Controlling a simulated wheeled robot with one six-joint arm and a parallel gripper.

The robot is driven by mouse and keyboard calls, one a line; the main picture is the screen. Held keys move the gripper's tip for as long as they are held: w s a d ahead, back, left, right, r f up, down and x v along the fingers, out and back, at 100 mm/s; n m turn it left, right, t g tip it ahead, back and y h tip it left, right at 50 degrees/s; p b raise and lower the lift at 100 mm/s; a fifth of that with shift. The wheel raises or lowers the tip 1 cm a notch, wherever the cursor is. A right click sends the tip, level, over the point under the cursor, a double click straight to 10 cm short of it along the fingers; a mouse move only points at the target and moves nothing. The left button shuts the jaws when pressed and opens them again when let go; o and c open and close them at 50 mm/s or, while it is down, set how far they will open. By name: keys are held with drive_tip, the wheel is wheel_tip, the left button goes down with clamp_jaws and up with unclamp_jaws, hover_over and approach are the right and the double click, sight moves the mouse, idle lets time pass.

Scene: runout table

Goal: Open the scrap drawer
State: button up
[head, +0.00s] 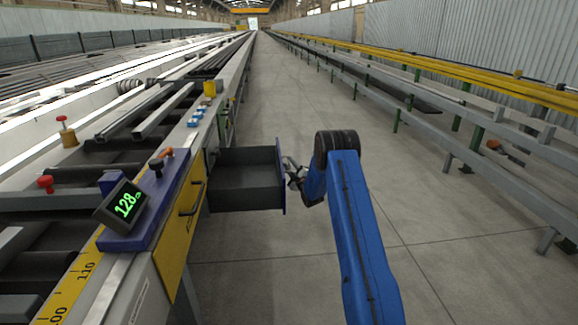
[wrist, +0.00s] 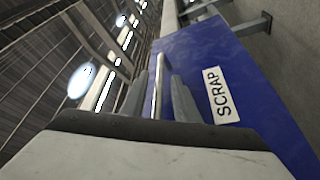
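The scrap drawer (head: 245,185) is a dark grey open-topped box, pulled well out from the side of the runout table, and looks empty. Its blue front panel (head: 281,178) faces my gripper (head: 292,173), which is just right of it. In the wrist view the blue front (wrist: 195,50) bears a white SCRAP label (wrist: 222,95). A light bar, seemingly the drawer's handle (wrist: 158,85), shows between the two grey fingers of my gripper (wrist: 162,95). The fingers look spread, with gaps beside the bar.
The runout table (head: 228,75) runs along the left, with a yellow panel and handle (head: 190,198) in front of the drawer. A rack with yellow rails (head: 440,65) stands right. The concrete aisle (head: 290,90) between is clear.

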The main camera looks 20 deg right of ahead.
drive_tip(key=v, duration=1.7)
drive_tip(key=shift+s, duration=0.2)
drive_tip(key=shift+a, duration=0.1)
drive_tip(key=s+a+r+m+g+h, duration=0.1)
drive_tip(key=a+r+m+g, duration=0.15)
drive_tip(key=r, duration=0.45)
drive_tip(key=s+a+r+m+g+h, duration=0.15)
drive_tip(key=a+r, duration=0.25)
drive_tip(key=r, duration=0.4)
drive_tip(key=s+a+r+m+g, duration=0.1)
drive_tip(key=s+a+r+g, duration=0.1)
drive_tip(key=s+a+r, duration=0.3)
drive_tip(key=s+a+r+m+g, duration=0.1)
drive_tip(key=s+r, duration=0.2)
drive_tip(key=s, duration=0.4)
drive_tip(key=s+a+m+g, duration=0.2)
drive_tip(key=s+a+g, duration=0.1)
drive_tip(key=s, duration=1.3)
drive_tip(key=s+a+m+g+y, duration=0.1)
drive_tip(key=s+a, duration=0.4)
drive_tip(key=s, duration=1.1)
drive_tip(key=s+a+m+g, duration=0.3)
drive_tip(key=s+a+g, duration=0.1)
drive_tip(key=s, duration=1.1)
drive_tip(key=shift+s+a+r+g+y, duration=0.3)
drive_tip(key=shift+s+a+r+y, duration=0.05)
drive_tip(key=shift+s+a+r, duration=0.1)
